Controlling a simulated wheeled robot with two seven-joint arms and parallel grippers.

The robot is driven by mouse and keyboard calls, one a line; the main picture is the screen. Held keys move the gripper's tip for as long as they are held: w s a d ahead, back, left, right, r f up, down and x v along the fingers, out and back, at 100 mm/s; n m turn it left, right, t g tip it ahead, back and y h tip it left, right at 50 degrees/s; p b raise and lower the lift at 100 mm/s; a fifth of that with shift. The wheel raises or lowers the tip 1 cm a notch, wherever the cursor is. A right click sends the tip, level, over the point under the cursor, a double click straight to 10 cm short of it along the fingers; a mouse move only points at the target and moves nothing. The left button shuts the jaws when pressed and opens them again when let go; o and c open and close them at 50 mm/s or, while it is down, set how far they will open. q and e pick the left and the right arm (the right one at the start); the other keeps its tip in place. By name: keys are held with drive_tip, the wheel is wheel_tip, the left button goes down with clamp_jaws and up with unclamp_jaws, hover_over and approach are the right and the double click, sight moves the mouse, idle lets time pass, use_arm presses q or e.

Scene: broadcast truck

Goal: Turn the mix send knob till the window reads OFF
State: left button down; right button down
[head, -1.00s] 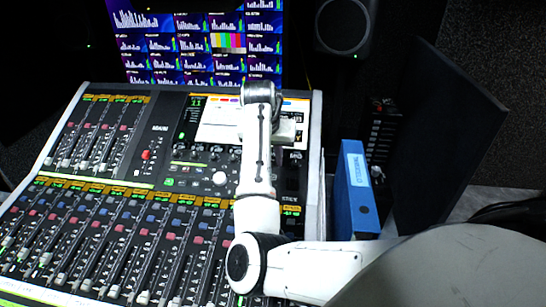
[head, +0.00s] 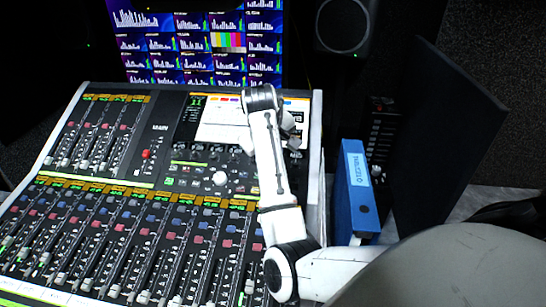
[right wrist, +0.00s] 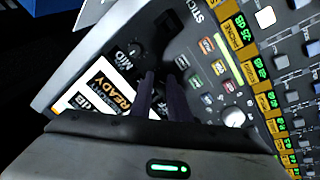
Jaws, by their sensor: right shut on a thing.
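My right gripper (right wrist: 161,78) reaches down to the console panel in the right wrist view, its two dark fingers close together. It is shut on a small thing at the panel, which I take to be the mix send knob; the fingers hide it. A white display (right wrist: 112,84) beside the fingers shows READY and a partly covered dB reading. I cannot read OFF there. In the head view my right forearm covers part of the console's right side, and the display (head: 225,125) shows left of it. My left gripper is not in view.
The mixing console (head: 120,215) has many faders and buttons. A dark knob (right wrist: 136,50) marked MID and a pale round knob (right wrist: 233,117) are near the fingers. A blue binder (head: 358,190) stands right of the console. A monitor (head: 200,45) and a speaker (head: 343,25) are behind.

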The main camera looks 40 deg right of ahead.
drive_tip(key=shift+n, duration=0.6)
drive_tip(key=c, duration=1.7)
unclamp_jaws()
drive_tip(key=shift+o, duration=0.2)
drive_tip(key=shift+r, duration=0.1)
drive_tip(key=v, duration=1)
